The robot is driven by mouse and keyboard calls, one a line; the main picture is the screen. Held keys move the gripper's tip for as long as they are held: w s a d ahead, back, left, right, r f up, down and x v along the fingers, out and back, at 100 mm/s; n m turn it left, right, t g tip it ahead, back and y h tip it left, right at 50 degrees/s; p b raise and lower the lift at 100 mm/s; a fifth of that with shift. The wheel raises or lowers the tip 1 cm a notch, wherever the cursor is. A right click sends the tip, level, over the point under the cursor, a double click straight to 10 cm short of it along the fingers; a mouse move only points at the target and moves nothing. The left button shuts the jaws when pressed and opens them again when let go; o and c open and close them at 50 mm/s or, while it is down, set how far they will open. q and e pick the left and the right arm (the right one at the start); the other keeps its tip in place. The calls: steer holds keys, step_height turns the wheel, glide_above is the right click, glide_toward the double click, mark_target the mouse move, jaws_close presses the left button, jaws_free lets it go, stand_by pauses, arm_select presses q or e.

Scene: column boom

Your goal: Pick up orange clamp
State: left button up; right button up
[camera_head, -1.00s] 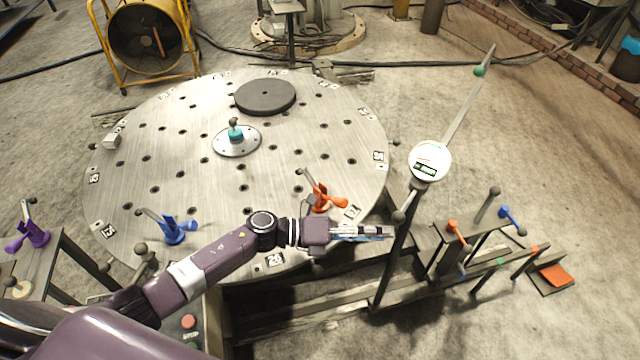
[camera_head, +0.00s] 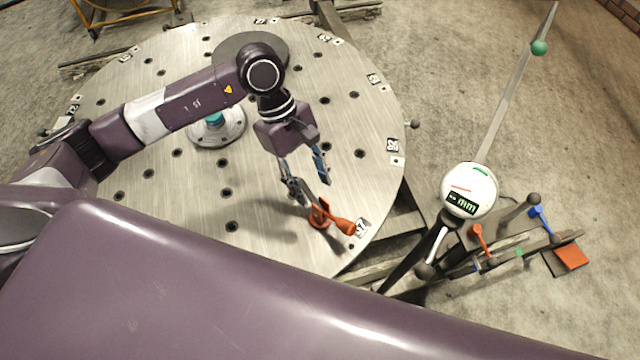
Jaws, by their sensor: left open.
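The orange clamp (camera_head: 322,215) stands on the round metal table near its front right edge, with its orange handle pointing right. My left gripper (camera_head: 314,192) is open and points down just above and behind the clamp, its two fingers apart. The fingers partly overlap the clamp's upper metal part, and I cannot tell whether they touch it. Another orange clamp (camera_head: 478,236) is on the low rack at the right. My right gripper is not in view.
A gauge with a round white display (camera_head: 468,190) stands on a post right of the table. A blue clamp (camera_head: 541,220) is on the rack beside it. A flange with a teal knob (camera_head: 215,119) and a dark disc (camera_head: 228,47) sit on the table. My own purple body fills the bottom.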

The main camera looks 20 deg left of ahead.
mark_target(320, 202)
arm_select(q)
steer(key=shift+s+a+f, duration=0.1)
steer(key=shift+a+f, duration=0.05)
steer(key=x, duration=0.1)
steer(key=p+x, duration=0.1)
steer(key=shift+s+d+f, duration=0.2)
steer(key=shift+s+d, duration=0.05)
steer(key=shift+d, duration=0.05)
steer(key=shift+w+d+f+p, duration=0.1)
steer(key=shift+d+f+p, duration=0.1)
steer(key=shift+f+p, duration=0.35)
steer(key=shift+d+f+p, duration=0.25)
steer(key=shift+f+p, duration=0.1)
steer(key=shift+f, duration=0.35)
steer(key=shift+d+f, duration=0.25)
steer(key=shift+f, duration=0.75)
steer(key=c, duration=1)
steer(key=shift+r, duration=0.1)
jaws_close()
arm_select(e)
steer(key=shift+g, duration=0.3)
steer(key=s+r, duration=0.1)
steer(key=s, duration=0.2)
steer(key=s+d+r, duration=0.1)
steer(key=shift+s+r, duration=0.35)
